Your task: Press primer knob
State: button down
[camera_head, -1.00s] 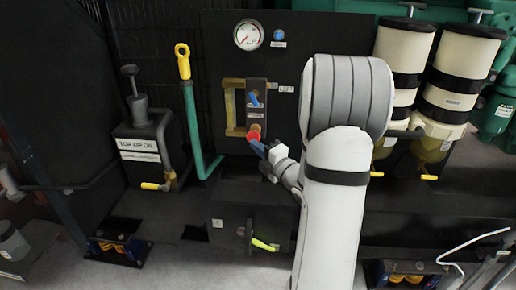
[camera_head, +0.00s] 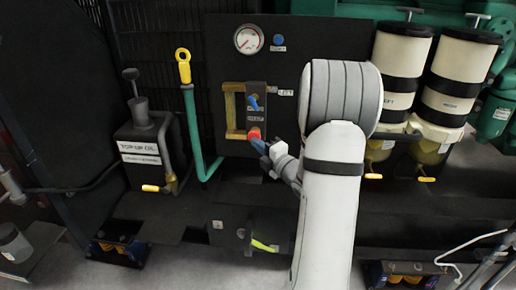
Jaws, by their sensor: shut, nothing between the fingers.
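The black panel (camera_head: 225,75) stands upright in the middle of the view. On its small raised plate are a blue lever (camera_head: 254,102) and, below it, a red knob (camera_head: 254,133), which I take to be the primer knob. My gripper (camera_head: 258,146) is shut and empty, its tip at the lower edge of the red knob. I cannot tell whether it touches the knob or is just in front of it. My arm comes up from below, right of the knob, and covers the panel's right part.
A gauge (camera_head: 249,39) and a blue button (camera_head: 278,39) are above. A yellow pipe frame (camera_head: 230,110) borders the plate. A green dipstick tube with yellow handle (camera_head: 184,66) and an oil box (camera_head: 140,150) are left. Two cream filters (camera_head: 400,60) stand right of my arm.

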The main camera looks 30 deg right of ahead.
jog(key=shift+d+r, duration=0.1)
jog(key=shift+r, duration=0.05)
jog(key=a+p+v, duration=0.2)
jog(key=v, duration=1.1)
jog(key=shift+s+a+f, duration=0.2)
jog(key=shift+a+f, duration=0.1)
jog(key=shift+a, duration=0.2)
jog(key=shift+r+p, duration=0.1)
jog(key=shift+p, duration=0.3)
jog(key=s+y+p, duration=0.1)
jog(key=p, duration=0.5)
jog(key=s+d+r+g+y+p, duration=0.1)
jog(key=p, duration=0.5)
jog(key=shift+r, duration=0.35)
